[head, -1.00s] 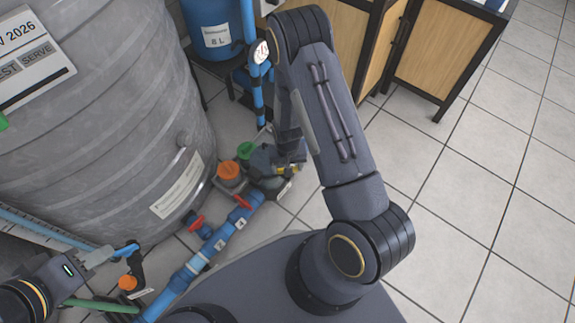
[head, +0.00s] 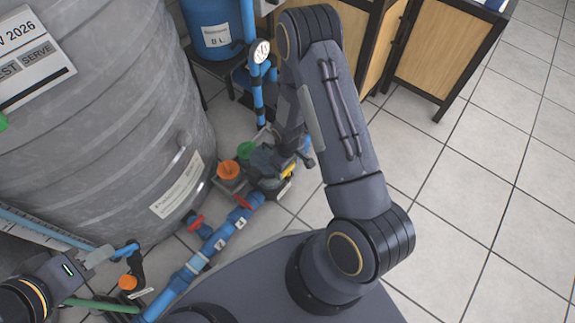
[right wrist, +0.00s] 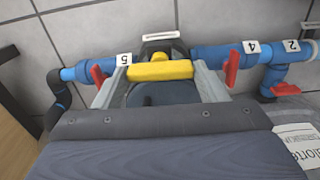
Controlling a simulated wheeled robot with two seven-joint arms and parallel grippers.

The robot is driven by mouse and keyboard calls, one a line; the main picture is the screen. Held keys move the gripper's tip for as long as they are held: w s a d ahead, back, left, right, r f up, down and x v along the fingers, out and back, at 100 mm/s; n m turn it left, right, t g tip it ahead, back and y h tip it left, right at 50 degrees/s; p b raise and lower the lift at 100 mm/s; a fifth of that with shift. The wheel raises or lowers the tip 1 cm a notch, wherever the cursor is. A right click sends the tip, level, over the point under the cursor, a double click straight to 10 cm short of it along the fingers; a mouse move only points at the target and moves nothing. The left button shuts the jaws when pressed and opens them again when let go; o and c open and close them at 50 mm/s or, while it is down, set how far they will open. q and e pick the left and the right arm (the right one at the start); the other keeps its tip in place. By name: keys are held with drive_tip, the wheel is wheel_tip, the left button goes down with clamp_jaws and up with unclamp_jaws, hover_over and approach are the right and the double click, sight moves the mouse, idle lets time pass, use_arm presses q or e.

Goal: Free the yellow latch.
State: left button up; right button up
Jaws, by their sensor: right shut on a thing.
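The yellow latch (right wrist: 160,70) is a short yellow bar with a round knob, in the upper middle of the right wrist view, on a dark round housing (right wrist: 150,94). My right gripper (right wrist: 158,80) is shut on the latch, one grey finger at each end of the bar. In the head view the latch (head: 288,172) shows as a small yellow patch on the dark unit, partly hidden by my right wrist. My left gripper (head: 100,256) is at the lower left by a blue and black fitting (head: 128,250); its jaw opening is unclear.
A big grey tank (head: 100,120) fills the left. Blue pipes with red valve handles (head: 242,201) run along the floor beside the unit. An orange cap (head: 228,169) and a green cap (head: 246,150) stand near the latch. A wooden cabinet (head: 430,60) is behind; tiled floor is clear at right.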

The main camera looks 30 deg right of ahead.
drive_tip(key=shift+n, duration=0.3)
drive_tip(key=o, duration=1)
wheel_tip(320, 180, up, 7)
drive_tip(key=p, duration=0.3)
drive_tip(key=shift+r, duration=0.4)
